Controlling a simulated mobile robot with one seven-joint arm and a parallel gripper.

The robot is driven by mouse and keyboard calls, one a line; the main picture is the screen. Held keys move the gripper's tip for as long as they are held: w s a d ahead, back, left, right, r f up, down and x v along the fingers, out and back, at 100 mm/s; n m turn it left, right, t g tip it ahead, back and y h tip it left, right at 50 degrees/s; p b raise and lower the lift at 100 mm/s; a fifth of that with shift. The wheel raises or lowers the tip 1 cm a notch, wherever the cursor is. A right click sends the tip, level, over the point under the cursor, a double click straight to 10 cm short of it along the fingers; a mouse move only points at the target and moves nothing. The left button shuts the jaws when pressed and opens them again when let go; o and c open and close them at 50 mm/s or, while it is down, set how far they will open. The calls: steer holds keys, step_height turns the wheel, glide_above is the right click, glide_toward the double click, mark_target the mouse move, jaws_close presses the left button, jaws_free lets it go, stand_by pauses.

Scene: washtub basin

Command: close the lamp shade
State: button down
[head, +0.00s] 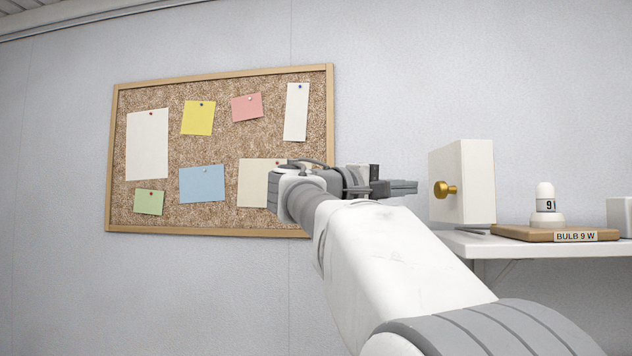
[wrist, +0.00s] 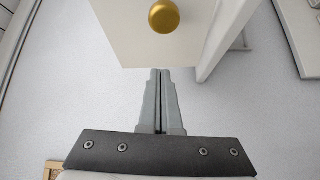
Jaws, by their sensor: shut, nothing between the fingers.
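A white square panel or box (head: 462,184) with a gold knob (head: 446,189) stands at the left end of a white shelf; it is probably the lamp shade. Beside it, to the right, a white bulb (head: 545,203) marked 9 stands uncovered on a wooden base (head: 510,232) labelled BULB 9 W. My gripper (head: 416,187) is shut and empty, a little left of the knob in the head view. In the wrist view, my fingertips (wrist: 160,72) are together near the lower edge of the white panel (wrist: 120,30), below the gold knob (wrist: 164,16).
The white shelf (head: 468,244) is fixed to a grey wall. A pale box (head: 619,216) stands at its right end. A cork board (head: 225,220) with several pinned notes hangs behind my arm.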

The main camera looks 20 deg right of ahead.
mark_target(469, 184)
steer(key=shift+s+d+f, duration=0.1)
steer(key=shift+s+f, duration=0.05)
steer(key=shift+s, duration=0.8)
steer(key=shift+s+d+f, duration=0.1)
steer(key=shift+s, duration=0.8)
steer(key=shift+s, duration=0.1)
